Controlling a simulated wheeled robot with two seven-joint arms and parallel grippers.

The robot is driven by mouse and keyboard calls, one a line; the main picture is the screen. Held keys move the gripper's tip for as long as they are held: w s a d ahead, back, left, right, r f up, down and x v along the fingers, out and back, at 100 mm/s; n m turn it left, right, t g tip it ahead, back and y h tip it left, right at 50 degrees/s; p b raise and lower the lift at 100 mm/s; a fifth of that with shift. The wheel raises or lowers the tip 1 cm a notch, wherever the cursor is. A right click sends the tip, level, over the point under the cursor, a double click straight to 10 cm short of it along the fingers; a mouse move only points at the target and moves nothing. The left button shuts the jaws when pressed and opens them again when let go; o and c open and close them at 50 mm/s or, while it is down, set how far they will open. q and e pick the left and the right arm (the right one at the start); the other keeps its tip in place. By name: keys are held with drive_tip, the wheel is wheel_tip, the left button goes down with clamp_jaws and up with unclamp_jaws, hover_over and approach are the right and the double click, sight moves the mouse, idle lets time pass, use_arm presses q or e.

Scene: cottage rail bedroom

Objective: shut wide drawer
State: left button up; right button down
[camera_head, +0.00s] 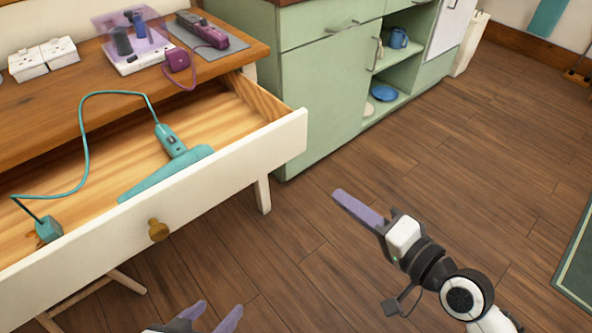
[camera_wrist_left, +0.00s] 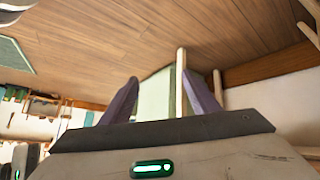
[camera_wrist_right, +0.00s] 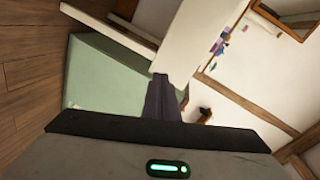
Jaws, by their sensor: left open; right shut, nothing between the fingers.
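The wide drawer (camera_head: 215,180) is pulled far out of the wooden table (camera_head: 70,120). It has a cream front and one brass knob (camera_head: 158,229). A teal appliance (camera_head: 172,160) with a cord and plug lies inside it. My right gripper (camera_head: 342,196) is shut and empty, to the right of the drawer front and apart from it. In the right wrist view its fingers (camera_wrist_right: 163,95) point toward the cream drawer front (camera_wrist_right: 205,35). My left gripper (camera_head: 215,312) is open and empty at the bottom edge of the head view, in front of the drawer. It also shows in the left wrist view (camera_wrist_left: 175,92).
A green cabinet (camera_head: 322,105) with open shelves stands to the right of the table. A purple corded device (camera_head: 205,32), a clear purple box (camera_head: 130,35) and white sockets (camera_head: 45,58) are on the tabletop.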

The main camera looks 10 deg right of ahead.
wheel_tip(320, 180, up, 3)
drive_tip(key=w+m+t+y+b, duration=0.1)
drive_tip(key=m+y+b, duration=0.1)
drive_tip(key=m+b, duration=0.1)
drive_tip(key=b, duration=0.1)
approach(286, 134)
drive_tip(key=x, duration=0.5)
drive_tip(key=shift+w+a+f, duration=0.1)
drive_tip(key=shift+w+a, duration=0.1)
drive_tip(key=shift+a, duration=0.05)
drive_tip(key=shift+w+a, duration=0.25)
drive_tip(key=shift+w, duration=0.1)
use_arm(q)
drive_tip(key=shift+m+g+h, duration=0.4)
drive_tip(key=shift+g, duration=0.2)
drive_tip(key=f, duration=0.1)
drive_tip(key=d+f, duration=0.1)
drive_tip(key=f, duration=0.1)
drive_tip(key=shift+d+f, duration=0.35)
drive_tip(key=shift+d, duration=0.05)
drive_tip(key=shift+r, duration=0.1)
use_arm(e)
drive_tip(key=shift+w, duration=0.1)
